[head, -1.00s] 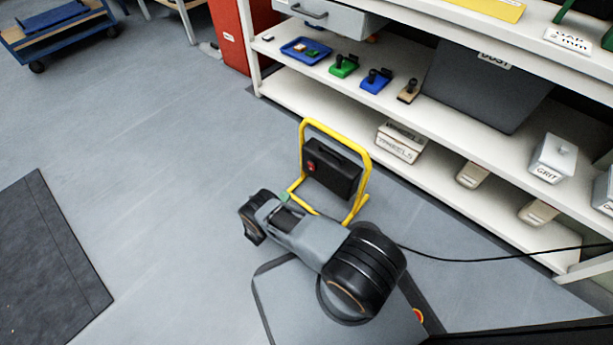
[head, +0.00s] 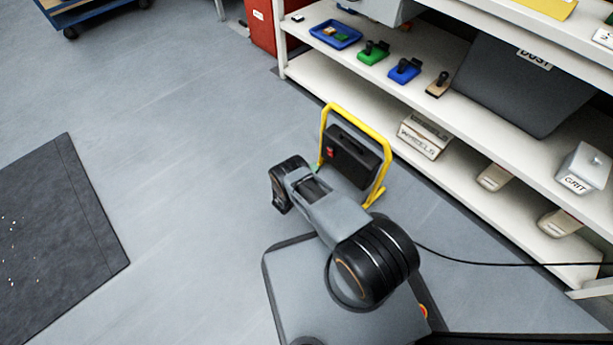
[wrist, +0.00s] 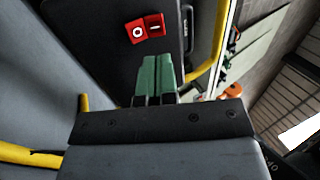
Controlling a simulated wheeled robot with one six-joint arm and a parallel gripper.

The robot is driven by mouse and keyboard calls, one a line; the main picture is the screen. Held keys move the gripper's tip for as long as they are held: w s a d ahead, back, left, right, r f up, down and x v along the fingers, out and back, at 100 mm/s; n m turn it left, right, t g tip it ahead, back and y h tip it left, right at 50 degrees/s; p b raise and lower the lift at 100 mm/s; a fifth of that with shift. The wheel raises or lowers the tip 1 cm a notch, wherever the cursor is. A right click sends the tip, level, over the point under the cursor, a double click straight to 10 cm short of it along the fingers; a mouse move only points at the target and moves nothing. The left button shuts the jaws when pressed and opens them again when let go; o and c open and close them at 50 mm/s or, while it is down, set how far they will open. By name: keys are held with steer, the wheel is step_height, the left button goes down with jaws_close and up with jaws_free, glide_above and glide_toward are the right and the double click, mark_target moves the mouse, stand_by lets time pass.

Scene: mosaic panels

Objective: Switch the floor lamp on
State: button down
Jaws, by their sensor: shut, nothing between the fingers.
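The floor lamp is a black box (head: 352,158) in a yellow tubular stand (head: 362,116), upright on the floor in front of the shelves. Its red rocker switch (head: 330,153) is on the left part of the box. In the wrist view the switch (wrist: 144,28) shows an O on its left half and a line on its right half. My gripper's green fingers (wrist: 157,75) are shut and empty. In that view their tips lie just below the switch; I cannot tell whether they touch the box. In the head view my arm mostly hides the gripper.
White shelves (head: 455,115) stand behind the lamp, with a box marked WHEELS (head: 425,136) on the low shelf. A black cable (head: 500,263) runs off to the right. A dark mat (head: 60,230) lies at left. The floor between is clear.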

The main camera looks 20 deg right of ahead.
mark_target(329, 151)
steer(key=x, duration=0.6)
steer(key=shift+w+d+r, duration=0.15)
steer(key=shift+d+r, duration=0.05)
steer(key=shift+d, duration=0.15)
steer(key=shift+w+d+r+y, duration=0.1)
steer(key=shift+w+r+y, duration=0.05)
steer(key=shift+r+y, duration=0.2)
steer(key=shift+d+y+p, duration=0.1)
steer(key=shift+y+p, duration=0.25)
steer(key=shift+p, duration=0.2)
steer(key=shift+f, duration=0.2)
steer(key=shift+a+b, duration=0.35)
steer(key=s+a+p, duration=0.1)
steer(key=s+a, duration=0.4)
steer(key=a, duration=0.7)
steer(key=shift+s, duration=0.4)
